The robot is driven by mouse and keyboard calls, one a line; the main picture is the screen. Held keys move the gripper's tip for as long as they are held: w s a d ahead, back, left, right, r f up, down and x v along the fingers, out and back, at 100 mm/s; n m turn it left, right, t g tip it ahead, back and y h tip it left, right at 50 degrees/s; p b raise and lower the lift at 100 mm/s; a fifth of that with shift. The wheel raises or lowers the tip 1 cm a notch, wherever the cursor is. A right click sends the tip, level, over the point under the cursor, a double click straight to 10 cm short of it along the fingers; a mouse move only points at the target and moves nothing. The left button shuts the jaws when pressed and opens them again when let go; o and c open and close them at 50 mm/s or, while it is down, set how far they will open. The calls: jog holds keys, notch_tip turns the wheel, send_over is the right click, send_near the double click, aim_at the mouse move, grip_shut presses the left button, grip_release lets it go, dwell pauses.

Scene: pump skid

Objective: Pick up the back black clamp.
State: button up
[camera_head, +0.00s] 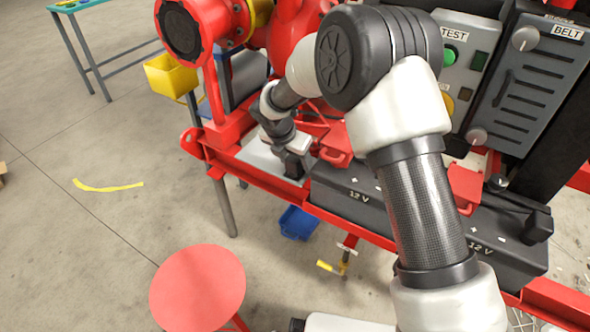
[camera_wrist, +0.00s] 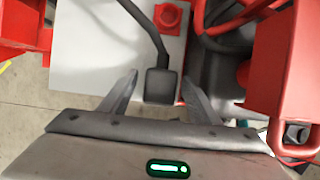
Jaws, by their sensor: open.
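A black clamp (camera_wrist: 159,86), a dark block on the end of a black cable, shows in the wrist view over a pale grey plate (camera_wrist: 85,60). My gripper (camera_wrist: 160,77) is open, with one finger on each side of the clamp. Small gaps show between the fingers and the clamp, so it is not gripped. A red clamp (camera_wrist: 171,15) lies farther up on the same plate. In the head view my gripper (camera_head: 293,164) is low over the plate (camera_head: 262,163), left of the 12 V batteries. I cannot pick out the black clamp there.
Red frame parts and a red box (camera_wrist: 287,65) stand close on the right in the wrist view. In the head view, batteries (camera_head: 350,200) fill the rail, with a control panel (camera_head: 530,80) behind. A red stool (camera_head: 197,288) stands in front.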

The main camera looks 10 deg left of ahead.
jog(key=c, duration=1.3)
notch_tip(320, 180, up, 10)
jog(key=p, duration=0.3)
jog(key=shift+r, duration=0.1)
jog(key=shift+c, duration=0.2)
